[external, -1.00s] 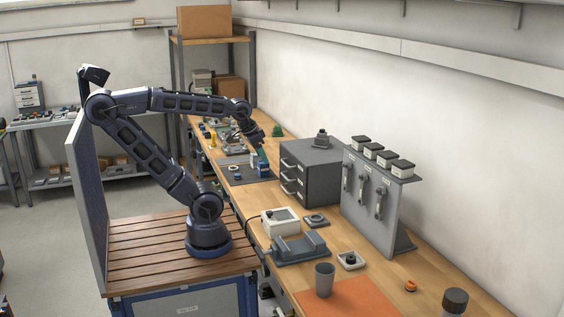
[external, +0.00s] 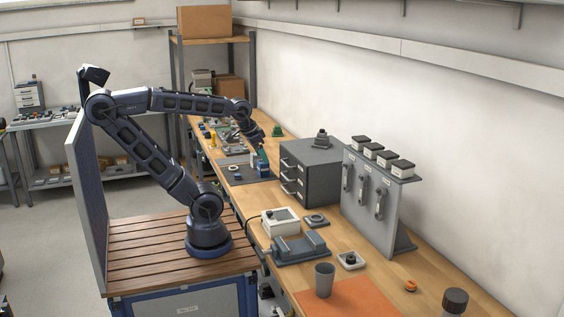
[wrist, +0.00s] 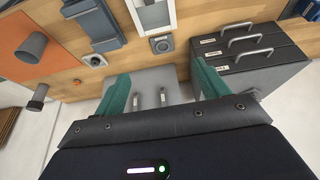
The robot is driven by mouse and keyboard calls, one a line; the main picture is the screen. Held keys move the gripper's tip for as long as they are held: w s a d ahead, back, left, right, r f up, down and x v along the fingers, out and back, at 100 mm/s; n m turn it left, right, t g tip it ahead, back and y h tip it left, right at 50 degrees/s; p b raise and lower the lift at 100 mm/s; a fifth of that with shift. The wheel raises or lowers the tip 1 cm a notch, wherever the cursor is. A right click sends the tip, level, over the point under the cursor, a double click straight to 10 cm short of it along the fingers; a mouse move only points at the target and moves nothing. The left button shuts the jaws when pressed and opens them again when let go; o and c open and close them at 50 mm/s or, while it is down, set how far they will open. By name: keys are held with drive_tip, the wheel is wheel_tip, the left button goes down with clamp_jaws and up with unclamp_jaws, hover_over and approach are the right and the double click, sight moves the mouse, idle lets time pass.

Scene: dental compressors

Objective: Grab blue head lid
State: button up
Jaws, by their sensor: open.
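A small blue part (external: 263,169) stands on the dark mat on the long bench, left of the grey drawer unit. It may be the blue head lid, but it is too small to tell. My gripper (external: 262,153) is at the far part of the bench, close to and just above this blue part; whether they touch cannot be made out. In the wrist view my gripper (wrist: 162,83) has its two teal fingers wide apart, with nothing held between them. No blue lid shows in the wrist view.
The grey drawer unit (external: 312,172) stands right of my gripper. A grey panel (external: 372,203) with hanging tools stands nearer. A vise (external: 300,249), a white box (external: 280,222), a grey cup (external: 324,280) and an orange mat (external: 350,298) occupy the near bench. Small parts crowd the far end.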

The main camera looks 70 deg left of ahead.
drive_tip(key=shift+w, duration=0.1)
drive_tip(key=w+a+f+n+t+h, duration=0.1)
drive_tip(key=w+a+f+n+h, duration=0.3)
drive_tip(key=w+a+n, duration=0.5)
drive_tip(key=w+a+f+n+t+h, duration=0.1)
drive_tip(key=w+a+f+n+h, duration=0.2)
drive_tip(key=w+a+f+n, duration=0.55)
drive_tip(key=n+t+y, duration=0.7)
drive_tip(key=n+t, duration=0.1)
drive_tip(key=n, duration=1.1)
approach(262, 162)
drive_tip(key=shift+m, duration=0.25)
drive_tip(key=shift+x, duration=4.2)
